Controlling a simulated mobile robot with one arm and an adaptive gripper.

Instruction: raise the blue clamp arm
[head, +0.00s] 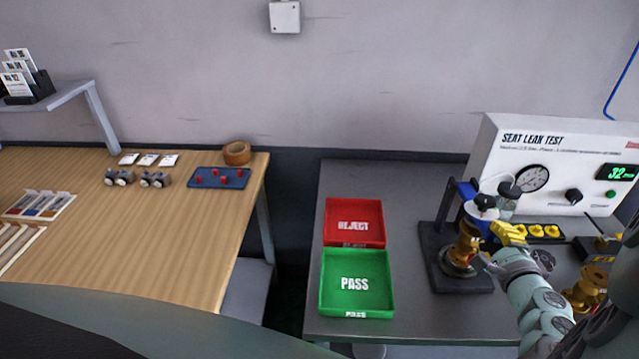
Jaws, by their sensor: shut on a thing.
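The clamp fixture has a dark base (428,243) on the grey bench at the right. A brass valve (468,245) stands upright on it, with a round white and dark top. The blue clamp arm (487,227) shows as a small blue piece beside the valve's upper part, and blue also shows on the upright behind. My gripper (501,234), with yellow fingers, reaches in from the lower right. It is shut on the blue clamp arm at the valve's right side. The fingers and the valve hide most of the grip and the clamp arm's full angle.
A seat leak test panel (562,150) stands close behind. Red (354,212) and green (357,305) trays lie left of the fixture. More brass valves (588,290) stand right of my arm. A strip of yellow pieces (540,232) lies behind my gripper.

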